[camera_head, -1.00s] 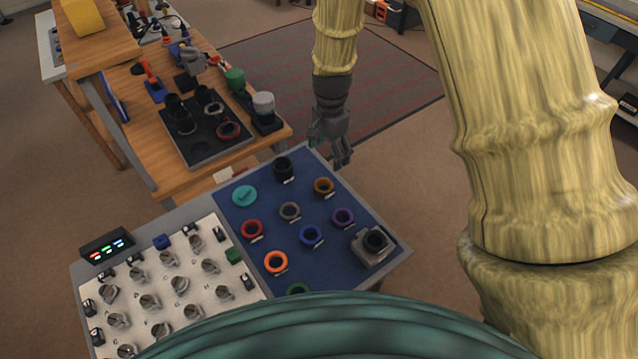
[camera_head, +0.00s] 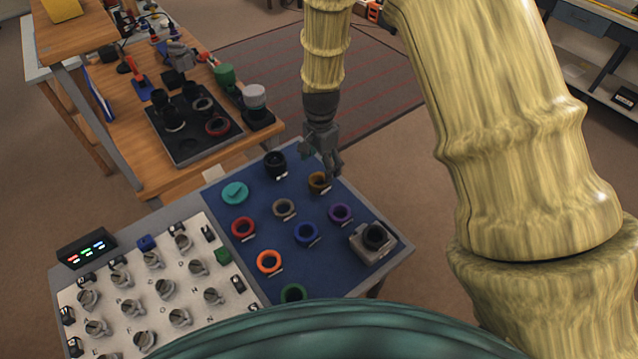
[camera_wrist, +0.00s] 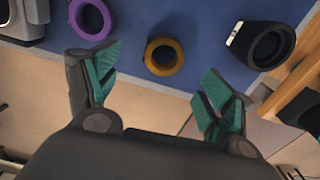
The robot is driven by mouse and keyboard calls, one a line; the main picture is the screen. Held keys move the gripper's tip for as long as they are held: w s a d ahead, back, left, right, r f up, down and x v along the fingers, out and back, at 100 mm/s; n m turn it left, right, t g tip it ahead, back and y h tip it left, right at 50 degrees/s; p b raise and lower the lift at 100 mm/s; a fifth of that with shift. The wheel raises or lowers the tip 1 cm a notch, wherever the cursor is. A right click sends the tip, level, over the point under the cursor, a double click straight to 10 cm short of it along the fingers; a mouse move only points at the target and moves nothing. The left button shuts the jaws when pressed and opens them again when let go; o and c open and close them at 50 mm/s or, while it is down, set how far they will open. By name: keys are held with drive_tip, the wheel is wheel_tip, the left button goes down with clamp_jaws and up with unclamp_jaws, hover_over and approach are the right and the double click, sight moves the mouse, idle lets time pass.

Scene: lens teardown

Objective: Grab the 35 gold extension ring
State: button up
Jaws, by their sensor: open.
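The gold extension ring (camera_head: 318,184) lies on the blue mat (camera_head: 262,241), near its far right edge. It also shows in the wrist view (camera_wrist: 164,57), ahead of and between my fingers and apart from them. My gripper (camera_head: 326,165) is open and empty, above the mat's far edge close to the gold ring. In the wrist view its two teal-padded fingers (camera_wrist: 160,85) are spread wide. In the head view the fingers partly overlap the ring. I cannot read any number on it.
A black ring (camera_head: 275,163) stands left of the gold ring and a purple ring (camera_head: 340,213) stands nearer on the right. Several other coloured rings and a camera body (camera_head: 373,240) share the mat. A wooden bench (camera_head: 150,172) with a dark tray is at the left.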

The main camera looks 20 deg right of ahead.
sight(319, 180)
drive_tip(key=shift+f+p, duration=0.4)
drive_tip(key=shift+f, duration=1.35)
drive_tip(key=shift+w+f+p, duration=0.25)
drive_tip(key=shift+f+p, duration=0.55)
drive_tip(key=shift+f, duration=0.4)
drive_tip(key=shift+f+p, duration=0.4)
drive_tip(key=shift+f, duration=0.95)
drive_tip(key=c, duration=1.2)
